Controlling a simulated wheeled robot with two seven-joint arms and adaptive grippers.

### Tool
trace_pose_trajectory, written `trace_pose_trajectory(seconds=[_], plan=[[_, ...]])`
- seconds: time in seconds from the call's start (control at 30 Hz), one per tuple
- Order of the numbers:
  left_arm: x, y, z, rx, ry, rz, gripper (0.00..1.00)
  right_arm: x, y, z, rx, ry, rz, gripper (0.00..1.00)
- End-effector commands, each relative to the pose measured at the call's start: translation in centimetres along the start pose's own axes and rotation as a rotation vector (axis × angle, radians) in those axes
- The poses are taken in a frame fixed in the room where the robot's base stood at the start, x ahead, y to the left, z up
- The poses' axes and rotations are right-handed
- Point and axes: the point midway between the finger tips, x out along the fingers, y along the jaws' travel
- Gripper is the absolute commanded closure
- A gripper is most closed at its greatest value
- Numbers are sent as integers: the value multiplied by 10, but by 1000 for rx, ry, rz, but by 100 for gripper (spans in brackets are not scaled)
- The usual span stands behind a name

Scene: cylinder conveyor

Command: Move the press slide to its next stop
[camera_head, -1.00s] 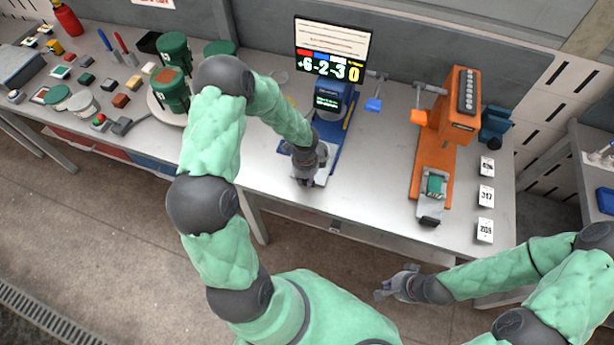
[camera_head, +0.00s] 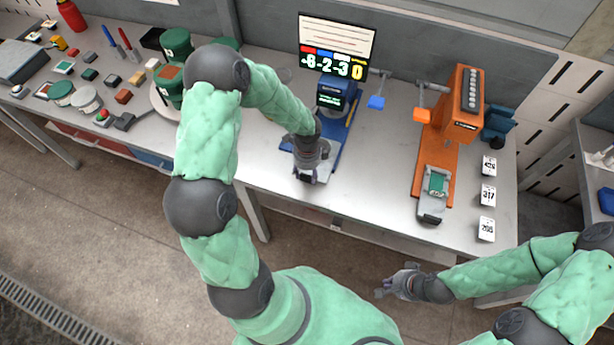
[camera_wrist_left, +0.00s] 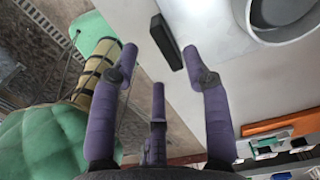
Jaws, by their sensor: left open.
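The blue press (camera_head: 334,105) stands at the back middle of the table, with a blue base reaching forward. My left gripper (camera_head: 308,176) is over the front of that base and hides most of its slide. In the left wrist view its fingers (camera_wrist_left: 157,62) are spread and empty. A dark bar (camera_wrist_left: 166,42) lies between and beyond the fingertips, apart from them; I cannot tell whether it belongs to the slide. The orange press (camera_head: 456,120) stands to the right, with a grey slide (camera_head: 432,207) and green block at its front. My right gripper (camera_head: 384,287) is below the table's front edge, empty.
A display (camera_head: 332,48) stands behind the blue press. Number cards (camera_head: 488,195) lie right of the orange press. Green drums (camera_head: 176,46) and small parts are at the left. A grey round rim (camera_wrist_left: 265,32) is close by in the wrist view. The table between the presses is clear.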

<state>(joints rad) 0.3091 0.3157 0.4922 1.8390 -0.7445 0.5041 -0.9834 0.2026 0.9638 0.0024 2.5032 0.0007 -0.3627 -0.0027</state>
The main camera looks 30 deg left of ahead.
Motion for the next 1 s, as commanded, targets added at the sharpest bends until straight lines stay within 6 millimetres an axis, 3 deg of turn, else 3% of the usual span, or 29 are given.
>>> trace_pose_trajectory(seconds=[0.2, 0.4, 0.6, 1.0], plan=[[-45, 0, 0, 0, -1, -3, 52, 0, 0, 0, 0, 0, 0, 100], [-72, 0, 0, 0, -1, 0, 52, 0, 0, 0, 0, 0, 0, 100], [-83, 1, 0, -1, 0, 2, 52, 0, 0, 0, 0, 0, 0, 100], [-83, 1, 0, -1, 0, 3, 52, 0, 0, 0, 0, 0, 0, 100]])
